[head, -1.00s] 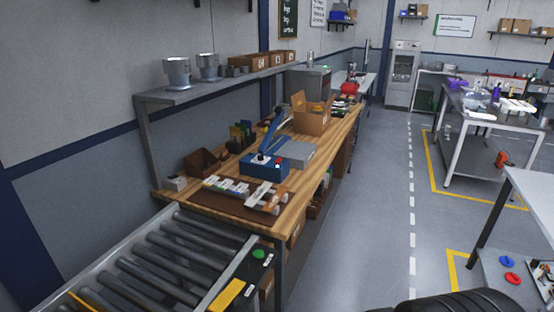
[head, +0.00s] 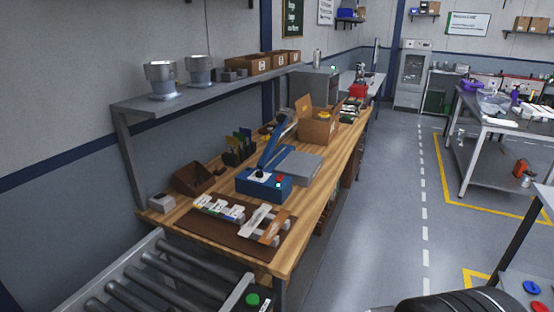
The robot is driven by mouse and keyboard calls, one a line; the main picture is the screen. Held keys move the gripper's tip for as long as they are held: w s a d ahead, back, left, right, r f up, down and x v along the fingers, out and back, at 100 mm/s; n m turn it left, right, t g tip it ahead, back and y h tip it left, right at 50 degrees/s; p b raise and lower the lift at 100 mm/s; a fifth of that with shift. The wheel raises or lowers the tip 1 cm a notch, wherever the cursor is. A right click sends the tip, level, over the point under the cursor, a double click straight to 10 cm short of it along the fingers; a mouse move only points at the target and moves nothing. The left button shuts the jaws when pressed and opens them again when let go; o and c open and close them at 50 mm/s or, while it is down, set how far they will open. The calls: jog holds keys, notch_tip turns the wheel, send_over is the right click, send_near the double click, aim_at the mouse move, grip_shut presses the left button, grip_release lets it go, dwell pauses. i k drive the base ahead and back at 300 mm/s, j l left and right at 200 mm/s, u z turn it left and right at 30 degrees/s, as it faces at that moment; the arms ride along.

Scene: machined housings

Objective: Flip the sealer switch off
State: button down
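The sealer (head: 262,187) is a blue box with a long blue lever arm (head: 273,147) raised at a slant, standing on the wooden workbench (head: 310,217). A small red part (head: 280,178) shows at the right of its front, with a small pale greenish spot just below it. They are too small to tell the switch's position. A grey flat block (head: 297,166) sits right behind the sealer. My gripper is not in view; a black rounded part of my own body shows at the bottom right.
A brown mat (head: 205,228) with pouches lies in front of the sealer. An open carton (head: 318,128) stands behind it. A roller conveyor (head: 150,285) adjoins the bench's near end. A grey shelf (head: 215,84) overhangs the wall side. The aisle floor (head: 385,200) at right is clear.

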aim_at(279, 177)
jog(key=i+l, duration=0.15)
jog(key=i, duration=0.3)
jog(key=i+l, duration=0.15)
jog(key=i, duration=0.35)
jog(key=i+l, duration=0.2)
jog(key=i, duration=0.25)
jog(key=i+l+u, duration=0.1)
jog(key=i, duration=0.35)
